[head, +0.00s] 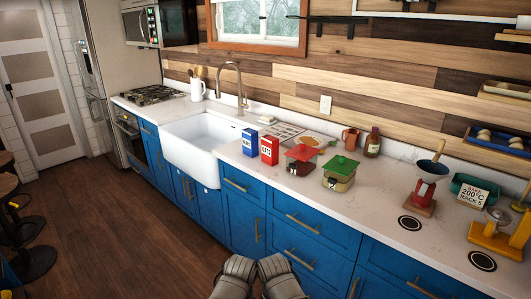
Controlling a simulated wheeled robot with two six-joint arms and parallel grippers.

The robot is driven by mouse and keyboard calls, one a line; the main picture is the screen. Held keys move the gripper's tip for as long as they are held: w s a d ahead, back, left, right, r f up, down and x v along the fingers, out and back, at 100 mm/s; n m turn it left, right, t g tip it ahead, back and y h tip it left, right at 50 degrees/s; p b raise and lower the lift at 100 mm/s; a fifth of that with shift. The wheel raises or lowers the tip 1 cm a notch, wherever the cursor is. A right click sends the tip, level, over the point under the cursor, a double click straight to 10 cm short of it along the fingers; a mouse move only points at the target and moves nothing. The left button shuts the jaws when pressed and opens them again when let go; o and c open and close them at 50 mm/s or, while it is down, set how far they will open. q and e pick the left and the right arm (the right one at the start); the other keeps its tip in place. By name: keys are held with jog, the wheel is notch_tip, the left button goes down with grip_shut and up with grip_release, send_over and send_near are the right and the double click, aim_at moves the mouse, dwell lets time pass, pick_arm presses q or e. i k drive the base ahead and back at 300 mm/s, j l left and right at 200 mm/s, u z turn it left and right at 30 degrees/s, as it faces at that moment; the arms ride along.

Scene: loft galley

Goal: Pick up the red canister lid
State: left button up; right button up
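The red canister lid (302,152) sits on a squat canister (299,168) with dark contents on the white counter, right of the red box. It is a flat red lid with a small raised knob, and it looks closed on the canister. A similar canister with a green lid (343,165) stands just to its right and nearer. Two grey ribbed parts of my arms show at the bottom edge, well below the counter canisters. No gripper fingers can be made out there.
A blue box (250,142) and a red box (269,150) stand left of the red lid. Behind are a brown bottle (372,143) and a copper mug (350,137). A red scale with a funnel (425,185) stands right. The white sink (199,146) is left.

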aim_at(303, 152)
jog(key=i+j+z, duration=0.4)
jog(key=i+j, duration=0.3)
jog(key=i+j+z, duration=0.15)
jog(key=i+j, duration=0.25)
jog(key=i+j+z, duration=0.2)
jog(key=i+j, duration=0.15)
jog(key=j, duration=0.15)
jog(key=i+j+z, duration=0.2)
jog(key=j, duration=0.3)
jog(key=i, duration=0.1)
